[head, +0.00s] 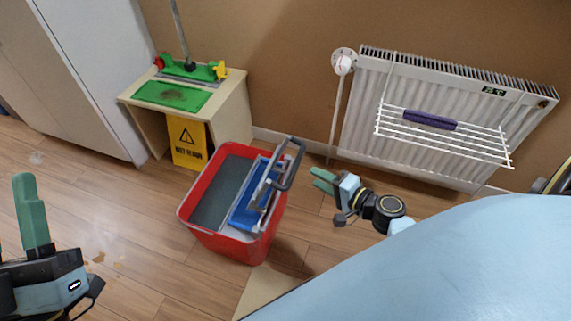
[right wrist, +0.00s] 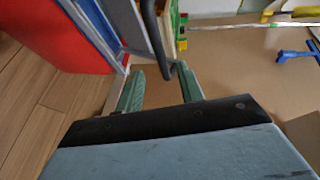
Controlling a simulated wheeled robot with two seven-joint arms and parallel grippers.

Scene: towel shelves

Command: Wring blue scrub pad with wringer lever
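A red bucket (head: 225,246) stands on the floor with a wringer on top. The wringer has a dark lever (head: 292,165) at its right side; the lever also shows in the right wrist view (right wrist: 154,38). A blue piece (head: 243,212) sits in the wringer; I cannot tell whether it is the scrub pad or a wringer part. My right gripper (head: 318,178) is just right of the lever. In the right wrist view its green fingers are apart, with the lever's bent end near the gap between the tips. My left gripper (head: 28,180) is at the far left, away from the bucket.
A small table (head: 232,105) holds a green pad (head: 172,95) and a green-headed mop (head: 192,70). A yellow warning sign (head: 188,145) stands in front. A radiator (head: 360,105) with a white rack (head: 478,143) and purple roll (head: 430,120) is at right.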

